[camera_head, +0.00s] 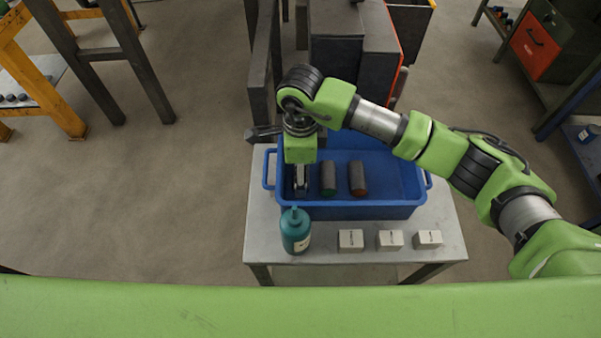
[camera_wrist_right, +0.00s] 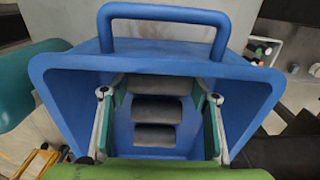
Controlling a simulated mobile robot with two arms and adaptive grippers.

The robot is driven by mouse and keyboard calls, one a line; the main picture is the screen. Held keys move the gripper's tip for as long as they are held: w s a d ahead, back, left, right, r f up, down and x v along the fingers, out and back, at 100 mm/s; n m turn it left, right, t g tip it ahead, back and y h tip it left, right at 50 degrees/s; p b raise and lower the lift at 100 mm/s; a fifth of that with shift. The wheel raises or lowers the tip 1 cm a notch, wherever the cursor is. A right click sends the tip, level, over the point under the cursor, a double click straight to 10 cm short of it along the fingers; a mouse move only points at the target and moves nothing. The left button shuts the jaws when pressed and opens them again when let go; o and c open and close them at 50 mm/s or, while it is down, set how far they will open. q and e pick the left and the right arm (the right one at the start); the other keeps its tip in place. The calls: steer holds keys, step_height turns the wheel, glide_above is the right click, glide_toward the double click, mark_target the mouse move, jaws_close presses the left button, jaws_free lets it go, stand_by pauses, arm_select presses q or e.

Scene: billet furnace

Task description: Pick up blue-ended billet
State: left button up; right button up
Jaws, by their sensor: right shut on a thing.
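A blue tub (camera_head: 395,208) stands on a light table. It holds a green-ended billet (camera_head: 328,178) and a billet with a reddish-brown end (camera_head: 357,178), lying side by side. My right gripper (camera_head: 300,188) points down into the tub's left end. In the right wrist view, a grey billet (camera_wrist_right: 160,85) lies between the two fingertips of my right gripper (camera_wrist_right: 160,95), which is shut on it. Its ends are hidden by the fingers, so no blue end shows. Two more billets lie below it in that picture (camera_wrist_right: 157,109). My left gripper is out of view.
A teal bottle (camera_head: 295,231) stands on the table (camera_head: 262,225) just in front of the tub. Three small pale blocks (camera_head: 350,240) stand to its right. Dark machinery (camera_head: 340,50) rises behind the table.

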step_height(320, 180, up, 2)
steer(key=shift+w+r, duration=0.1)
steer(key=shift+r, duration=0.15)
steer(key=w+d+r+b, duration=0.4)
steer(key=w+d+r, duration=0.2)
steer(key=d+r, duration=0.4)
steer(key=shift+w+d, duration=0.4)
steer(key=shift+d, duration=0.7)
steer(key=shift+f, duration=0.1)
